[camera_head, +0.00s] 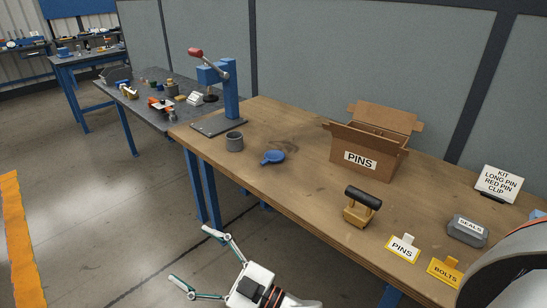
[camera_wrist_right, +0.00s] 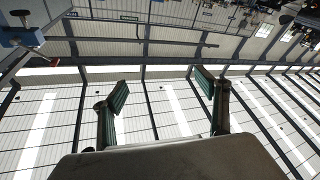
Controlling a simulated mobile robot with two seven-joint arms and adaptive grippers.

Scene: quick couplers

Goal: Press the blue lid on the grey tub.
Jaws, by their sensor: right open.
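The grey tub (camera_head: 234,141) stands upright on the wooden table near its left edge, in the head view. Its top looks open. The blue lid (camera_head: 272,157) lies on the table to the right of the tub, apart from it, with a small tab on its left side. My right gripper (camera_head: 194,260) is open and empty, low in front of the table, over the floor and well away from tub and lid. In the right wrist view its two fingers (camera_wrist_right: 165,100) are spread with nothing between them. My left gripper is not in view.
A blue press (camera_head: 230,95) with a red-knobbed lever stands behind the tub. An open cardboard box marked PINS (camera_head: 367,150) stands right of the lid. A black-handled tool (camera_head: 361,205), PINS and BOLTS signs and a grey SEALS container (camera_head: 467,230) are at right.

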